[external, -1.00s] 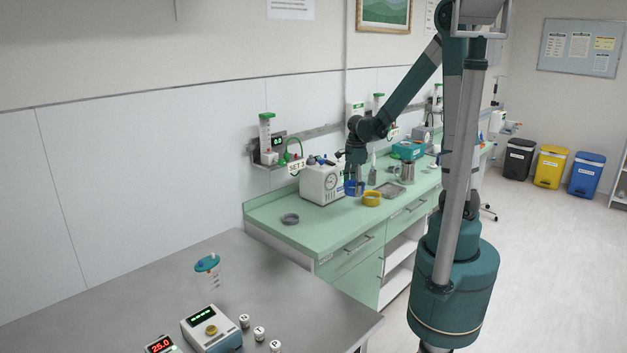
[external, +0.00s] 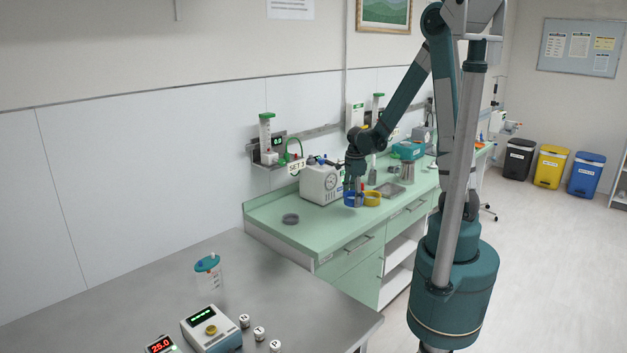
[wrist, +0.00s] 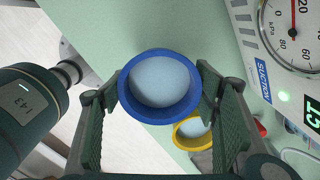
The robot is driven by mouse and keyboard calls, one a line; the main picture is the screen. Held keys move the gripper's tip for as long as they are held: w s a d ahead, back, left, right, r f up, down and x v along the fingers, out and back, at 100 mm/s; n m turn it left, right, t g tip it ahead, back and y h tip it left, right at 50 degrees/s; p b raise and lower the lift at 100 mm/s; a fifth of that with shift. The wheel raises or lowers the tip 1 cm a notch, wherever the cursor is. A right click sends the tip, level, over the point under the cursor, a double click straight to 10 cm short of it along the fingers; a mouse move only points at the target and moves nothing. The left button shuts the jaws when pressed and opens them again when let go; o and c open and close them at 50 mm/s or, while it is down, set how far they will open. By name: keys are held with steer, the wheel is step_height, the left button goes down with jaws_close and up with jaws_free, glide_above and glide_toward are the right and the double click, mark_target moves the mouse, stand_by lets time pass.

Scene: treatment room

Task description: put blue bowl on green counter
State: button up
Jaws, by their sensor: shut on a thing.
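The blue bowl (external: 350,200) is between the fingers of my gripper (external: 355,190), near the front edge of the green counter (external: 325,230). In the wrist view, the blue bowl (wrist: 160,82) is seen from above, upright, with a finger of my gripper (wrist: 160,95) against each side of its rim. It looks empty inside. The green counter (wrist: 190,30) shows behind it, with the counter's edge running diagonally past the bowl. I cannot tell whether the bowl's base touches the counter or hangs just above it.
A yellow bowl (external: 373,198) stands close beside the blue one. A white suction unit (external: 322,183) stands behind to the left. A grey ring-like dish (external: 290,219) lies on the left part of the counter, with clear surface around it. A metal tray (external: 390,190) lies to the right.

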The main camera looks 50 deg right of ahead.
mark_target(352, 213)
steer(key=shift+f, duration=0.25)
steer(key=shift+f, duration=2.05)
steer(key=shift+f+b, duration=0.2)
steer(key=shift+b, duration=0.25)
steer(key=o, duration=0.9)
steer(key=shift+r, duration=0.2)
steer(key=shift+s+a+r+p, duration=0.1)
steer(key=shift+r+p, duration=0.35)
steer(key=shift+r, duration=2.55)
steer(key=shift+s+r+p, duration=0.1)
steer(key=shift+r+p, duration=0.35)
steer(key=shift+r, duration=2.55)
